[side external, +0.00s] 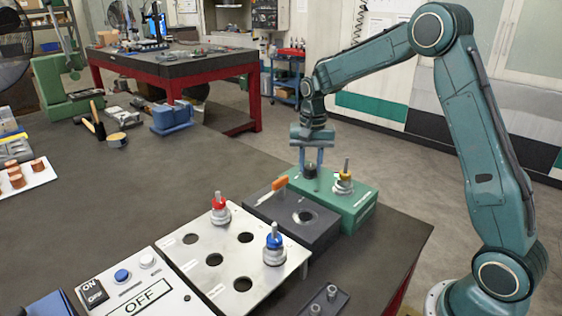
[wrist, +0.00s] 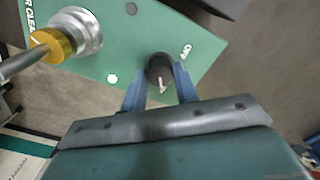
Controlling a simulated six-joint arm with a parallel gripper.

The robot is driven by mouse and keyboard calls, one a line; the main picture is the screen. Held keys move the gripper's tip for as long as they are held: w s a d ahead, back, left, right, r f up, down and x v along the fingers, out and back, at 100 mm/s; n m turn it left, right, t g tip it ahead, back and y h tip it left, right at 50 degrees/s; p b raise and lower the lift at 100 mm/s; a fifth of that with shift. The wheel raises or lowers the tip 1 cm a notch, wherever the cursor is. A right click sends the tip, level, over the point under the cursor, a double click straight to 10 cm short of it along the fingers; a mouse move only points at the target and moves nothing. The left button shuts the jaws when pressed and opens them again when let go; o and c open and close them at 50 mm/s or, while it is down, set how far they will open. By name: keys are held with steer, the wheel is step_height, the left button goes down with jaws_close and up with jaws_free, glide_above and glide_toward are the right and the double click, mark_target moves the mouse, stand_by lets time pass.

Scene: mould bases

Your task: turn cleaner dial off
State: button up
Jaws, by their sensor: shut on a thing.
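The cleaner box (side external: 358,208) is a green block near the table's right edge. Its black dial (side external: 310,171) stands on the top face. In the wrist view the dial (wrist: 159,72) is a dark knob with a white pointer mark, between the two blue fingers. My gripper (side external: 311,166) points down over the box and is shut on the dial; it also shows in the wrist view (wrist: 160,90).
A yellow-collared metal fitting (side external: 343,180) stands on the same box, close to my gripper. A dark grey block (side external: 290,222) with an orange-handled part (side external: 279,184) adjoins it. A metal plate (side external: 205,280) holds red and blue fittings.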

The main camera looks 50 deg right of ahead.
steer(key=n, duration=1)
steer(key=shift+n, duration=0.4)
steer(key=n, duration=0.3)
steer(key=shift+n, duration=0.3)
steer(key=n, duration=0.4)
steer(key=shift+r, duration=0.1)
steer(key=n, duration=0.5)
steer(key=shift+n, duration=0.3)
steer(key=o, duration=1)
